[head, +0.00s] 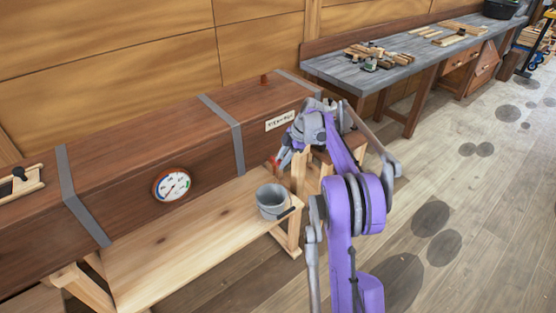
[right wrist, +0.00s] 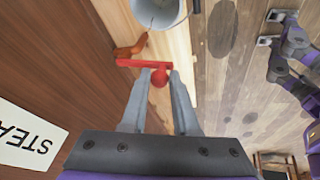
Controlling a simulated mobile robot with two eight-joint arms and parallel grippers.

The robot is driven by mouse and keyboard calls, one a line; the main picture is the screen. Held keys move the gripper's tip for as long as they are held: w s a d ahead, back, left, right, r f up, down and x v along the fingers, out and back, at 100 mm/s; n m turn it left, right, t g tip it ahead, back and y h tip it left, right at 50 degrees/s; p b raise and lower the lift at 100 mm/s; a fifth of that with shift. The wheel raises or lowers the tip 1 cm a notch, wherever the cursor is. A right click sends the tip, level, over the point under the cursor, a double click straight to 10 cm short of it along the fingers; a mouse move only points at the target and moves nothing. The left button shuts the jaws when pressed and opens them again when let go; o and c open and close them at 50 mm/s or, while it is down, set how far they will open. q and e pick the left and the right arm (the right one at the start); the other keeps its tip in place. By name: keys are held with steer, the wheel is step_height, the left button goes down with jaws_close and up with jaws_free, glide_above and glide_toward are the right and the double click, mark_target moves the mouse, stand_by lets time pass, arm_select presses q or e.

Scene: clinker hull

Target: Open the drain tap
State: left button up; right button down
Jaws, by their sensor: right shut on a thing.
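The drain tap is on the front of the long brown wooden steam box (head: 140,135), near its right end. In the right wrist view it has an orange-brown spout (right wrist: 130,49) and a red lever handle (right wrist: 145,65) lying across it. My right gripper (right wrist: 158,82) is shut on the red handle's knobbed end. In the head view the gripper (head: 280,163) partly hides the red tap (head: 274,163). A grey bucket (head: 270,202) stands on the plank beside the tap; its rim shows near the spout. My left gripper (right wrist: 270,28) seems open and empty in the right wrist view.
A round dial gauge (head: 172,185) and a white label (head: 280,120) are on the box front. A pale wooden plank bench (head: 180,240) runs below. A grey-topped workbench (head: 400,70) with wooden pieces stands behind. The floor at right is mostly clear.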

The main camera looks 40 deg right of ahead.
stand_by(0.3)
steer(key=c, duration=0.7)
jaws_free()
steer(key=shift+o, duration=0.2)
steer(key=shift+r, duration=0.1)
steer(key=v, duration=1)
steer(key=shift+r, duration=0.3)
steer(key=shift+s, duration=0.1)
